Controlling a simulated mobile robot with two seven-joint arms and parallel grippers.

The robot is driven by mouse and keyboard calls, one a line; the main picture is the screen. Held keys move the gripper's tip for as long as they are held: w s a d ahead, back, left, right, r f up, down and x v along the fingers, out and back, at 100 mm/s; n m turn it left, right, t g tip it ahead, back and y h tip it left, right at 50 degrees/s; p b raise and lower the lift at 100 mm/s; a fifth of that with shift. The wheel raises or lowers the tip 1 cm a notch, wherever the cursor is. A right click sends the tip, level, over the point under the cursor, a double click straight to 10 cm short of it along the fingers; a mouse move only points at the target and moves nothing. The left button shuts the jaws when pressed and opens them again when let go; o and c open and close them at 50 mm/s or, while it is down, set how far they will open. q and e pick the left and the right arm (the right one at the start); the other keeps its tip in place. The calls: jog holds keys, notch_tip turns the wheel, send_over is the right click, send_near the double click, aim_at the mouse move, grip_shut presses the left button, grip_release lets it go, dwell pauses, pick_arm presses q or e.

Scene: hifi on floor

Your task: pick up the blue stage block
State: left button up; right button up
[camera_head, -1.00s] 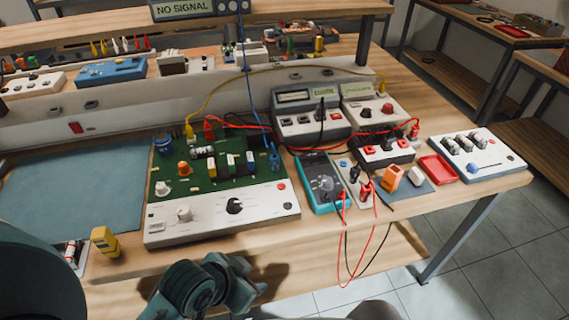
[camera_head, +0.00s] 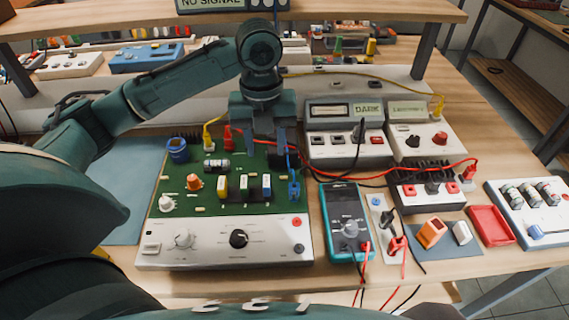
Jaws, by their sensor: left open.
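A small upright block with a blue face (camera_head: 267,185) stands at the right of a row of three on the green circuit board (camera_head: 245,207). A white-and-green block (camera_head: 243,185) and a yellow block (camera_head: 222,187) stand to its left. My left gripper (camera_head: 266,143) is open and empty, pointing down over the back of the board, behind and above the blue block in the picture. It hides part of the board's back edge. I cannot tell its height above the board. My right gripper is not in view.
Red, yellow and blue plugs with cables stand near the gripper; the blue plug (camera_head: 294,187) is right of the blue block. A teal multimeter (camera_head: 347,225) lies right of the board. Meter boxes (camera_head: 345,135) stand behind. A blue mat (camera_head: 128,190) lies left.

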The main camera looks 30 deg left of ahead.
pick_arm(q)
send_over(266, 181)
jog(key=f, duration=0.6)
jog(key=shift+s+d, duration=0.2)
jog(key=shift+s, duration=0.05)
jog(key=f, duration=0.6)
jog(key=shift+w+a+f, duration=0.15)
jog(key=shift+w+f, duration=0.05)
jog(key=shift+w, duration=0.1)
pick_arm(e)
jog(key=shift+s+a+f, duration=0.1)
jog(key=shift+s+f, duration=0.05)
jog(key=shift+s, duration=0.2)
pick_arm(q)
grip_shut()
